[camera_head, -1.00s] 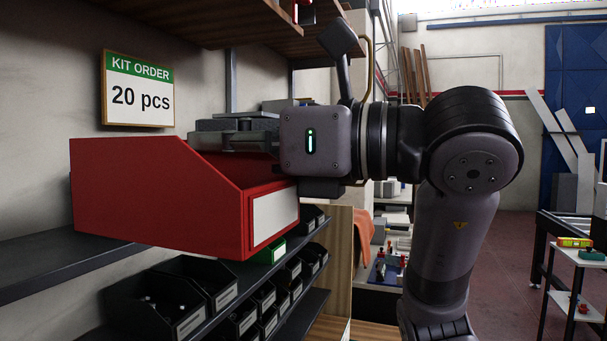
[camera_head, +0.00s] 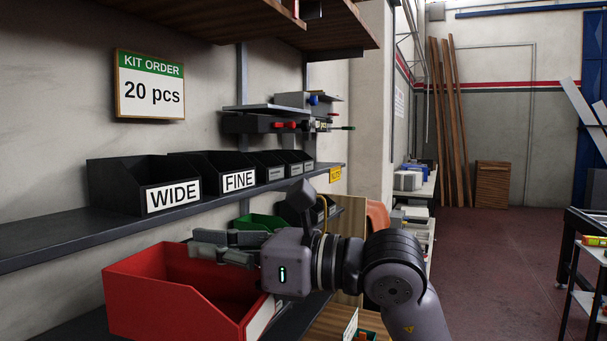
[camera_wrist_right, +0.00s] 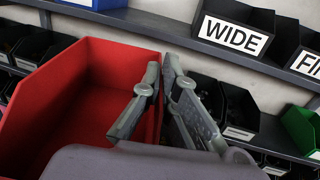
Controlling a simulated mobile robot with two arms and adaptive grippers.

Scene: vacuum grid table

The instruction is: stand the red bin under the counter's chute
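The red bin (camera_head: 165,300) hangs in front of the shelves at the lower left of the head view, open side up. My right gripper (camera_head: 222,246) is shut on its wall; in the right wrist view the fingers (camera_wrist_right: 165,110) straddle the rim of the red bin (camera_wrist_right: 85,90). The bin appears held in the air, apart from the shelf. A dark device (camera_head: 280,122) with red and blue knobs sits over the shelf's far end; I cannot tell whether it is the counter, and no chute is clear. My left gripper is not in view.
Black bins labelled WIDE (camera_head: 172,196) and FINE (camera_head: 238,181), with smaller ones beside them, stand on the dark upper shelf (camera_head: 60,236). A green bin (camera_head: 262,222) is lower, behind my gripper. The KIT ORDER sign (camera_head: 150,85) reads 20 pcs. The shelf's near left end is bare.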

